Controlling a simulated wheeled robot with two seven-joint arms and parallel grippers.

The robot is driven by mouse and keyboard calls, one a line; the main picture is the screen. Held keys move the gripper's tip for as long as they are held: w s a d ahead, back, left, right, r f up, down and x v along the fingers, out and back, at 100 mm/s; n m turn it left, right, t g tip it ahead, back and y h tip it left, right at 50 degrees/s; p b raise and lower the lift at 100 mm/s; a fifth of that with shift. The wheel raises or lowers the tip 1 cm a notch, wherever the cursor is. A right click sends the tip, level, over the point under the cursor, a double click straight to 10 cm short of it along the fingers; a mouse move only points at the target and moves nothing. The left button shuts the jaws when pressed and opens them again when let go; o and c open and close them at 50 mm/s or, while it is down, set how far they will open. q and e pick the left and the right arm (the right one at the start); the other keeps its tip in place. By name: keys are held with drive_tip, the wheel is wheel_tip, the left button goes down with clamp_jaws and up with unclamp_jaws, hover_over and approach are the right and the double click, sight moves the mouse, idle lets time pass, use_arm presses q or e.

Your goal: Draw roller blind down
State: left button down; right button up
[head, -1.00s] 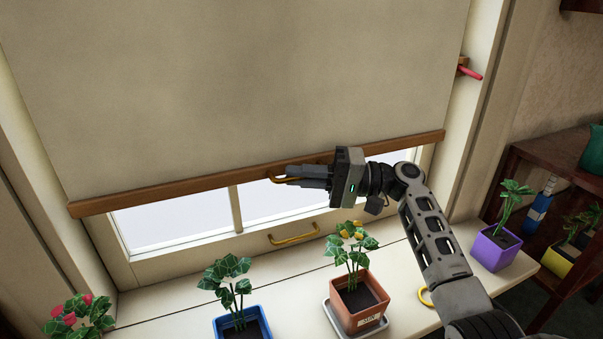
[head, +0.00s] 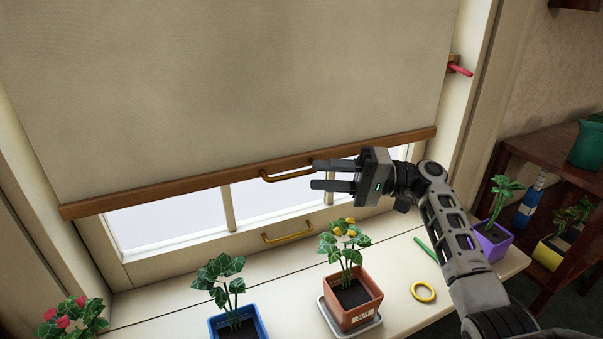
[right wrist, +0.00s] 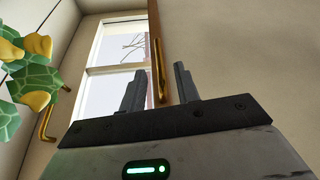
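The beige roller blind (head: 235,80) hangs over most of the window. A strip of bright glass (head: 175,220) shows below its wooden bottom bar (head: 150,195). A brass pull handle (head: 285,175) is fixed to that bar. My right gripper (head: 314,175) is open just right of the handle, its fingers pointing left. In the right wrist view the handle (right wrist: 161,85) appears between the spread fingers (right wrist: 160,82), and they do not grip it. My left gripper is not in view.
A second brass handle (head: 288,232) is on the window frame below. Potted plants stand on the sill, including a terracotta pot (head: 352,300) and a blue pot (head: 240,325). A yellow ring (head: 423,292) lies near my right arm. A red peg (head: 460,69) sticks out at upper right.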

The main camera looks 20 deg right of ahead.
drive_tip(key=v, duration=1)
